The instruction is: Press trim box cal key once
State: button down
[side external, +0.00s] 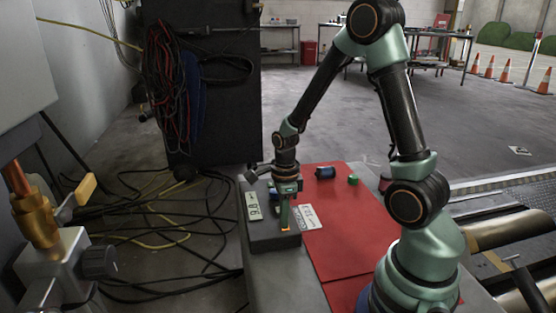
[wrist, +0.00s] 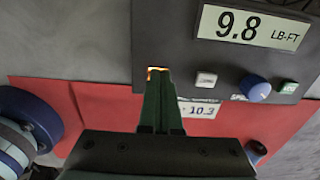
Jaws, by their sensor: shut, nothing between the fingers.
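The trim box (side external: 270,240) is a dark grey box at the near left of the red mat. In the wrist view the box (wrist: 165,30) shows a display (wrist: 258,27) reading 9.8 LB-FT. Below the display are a pale key (wrist: 206,79), a blue knob (wrist: 256,89) and a green key (wrist: 288,87). My gripper (wrist: 158,76) is shut and empty, pointing down at the box left of the pale key. An orange patch (wrist: 154,69) shows at its fingertips, mostly hidden; I cannot tell whether they touch it. The side external view also shows my gripper (side external: 285,228) over the box's near end.
A white card (wrist: 202,110) reading 10.3 lies beside the box on the red mat (side external: 345,230). A dark blue cylinder (side external: 325,172) and a small green piece (side external: 353,180) lie farther back. Metal rollers (side external: 515,225) are at right; cables cover the floor at left.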

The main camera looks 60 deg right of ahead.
jog(key=shift+s+f, duration=0.25)
jog(key=shift+f, duration=0.25)
notch_tip(320, 180, up, 9)
jog(key=shift+w, duration=0.25)
dwell(0.5)
jog(key=s+a+r+n+t, duration=0.2)
jog(key=a+r+n, duration=0.3)
jog(key=n, duration=0.8)
jog(key=s+a+r+n+t, duration=0.1)
jog(key=a+r+n+t, duration=0.2)
jog(key=n, duration=1.1)
notch_tip(320, 180, up, 5)
jog(key=shift+s+a+f+t, duration=0.2)
jog(key=shift+s+a+t, duration=0.15)
jog(key=shift+a, duration=0.6)
